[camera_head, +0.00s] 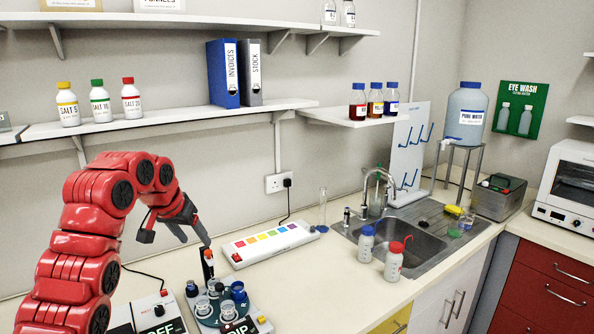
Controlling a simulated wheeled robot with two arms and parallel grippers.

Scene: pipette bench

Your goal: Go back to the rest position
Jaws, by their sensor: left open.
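My left gripper (177,235) hangs from its red arm above the bench at the left. Its dark fingers are spread apart and hold nothing. A slim black and orange upright tool (207,262) stands just below and right of the fingers, at the back of a round holder (205,316) with several small cups and a plate marked "DIP". From this angle I cannot tell how far the fingertips are from the tool's top. My right gripper is not in view.
A white box marked "OFF" (160,314) is left of the holder. A white strip with coloured squares (268,241) lies behind. Two bottles (394,260) (366,245) stand by the sink (412,240). Shelves (180,119) hang above. The front middle bench is clear.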

